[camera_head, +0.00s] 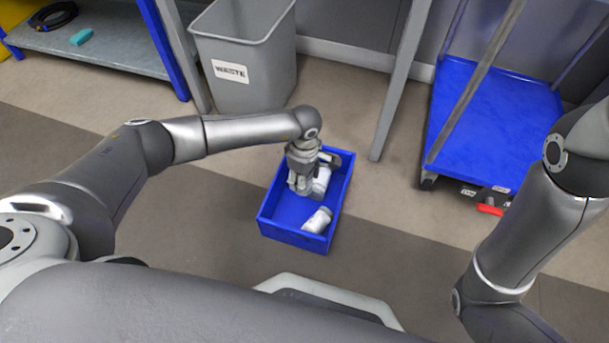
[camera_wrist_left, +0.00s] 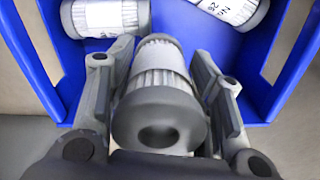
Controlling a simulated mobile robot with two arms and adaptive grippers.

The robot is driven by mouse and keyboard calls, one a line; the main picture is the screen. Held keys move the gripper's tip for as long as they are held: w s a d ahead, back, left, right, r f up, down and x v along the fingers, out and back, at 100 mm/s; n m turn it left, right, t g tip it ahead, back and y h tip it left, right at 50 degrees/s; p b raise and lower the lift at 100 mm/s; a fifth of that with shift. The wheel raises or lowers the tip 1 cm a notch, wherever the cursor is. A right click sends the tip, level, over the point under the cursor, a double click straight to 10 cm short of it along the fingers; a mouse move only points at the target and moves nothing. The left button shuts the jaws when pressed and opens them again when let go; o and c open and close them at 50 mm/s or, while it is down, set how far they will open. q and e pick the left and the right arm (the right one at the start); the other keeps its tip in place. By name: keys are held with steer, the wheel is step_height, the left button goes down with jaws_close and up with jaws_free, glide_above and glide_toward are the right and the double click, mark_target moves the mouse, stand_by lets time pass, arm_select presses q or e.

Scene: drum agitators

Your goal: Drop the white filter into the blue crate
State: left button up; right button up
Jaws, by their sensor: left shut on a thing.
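The blue crate (camera_head: 288,233) stands on the floor in front of me, and its walls show in the left wrist view (camera_wrist_left: 290,75). My left gripper (camera_head: 302,187) is over the crate, pointing down. In the left wrist view my left gripper (camera_wrist_left: 165,95) is shut on a white filter (camera_wrist_left: 160,75) with grey end caps. A second white filter (camera_head: 318,220) lies in the near right part of the crate. Two filters lie in the crate in the left wrist view, one at upper left (camera_wrist_left: 108,15) and one at upper right (camera_wrist_left: 232,8). My right gripper is out of view.
A grey waste bin (camera_head: 245,60) stands behind the crate. A blue cart (camera_head: 495,125) stands at the right, with a grey post between. A shelf (camera_head: 110,40) is at upper left. The floor around the crate is clear.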

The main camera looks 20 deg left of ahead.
arm_select(q)
steer(key=shift+f, duration=0.1)
steer(key=o, duration=1.1)
step_height(320, 180, up, 12)
steer(key=shift+r, duration=0.1)
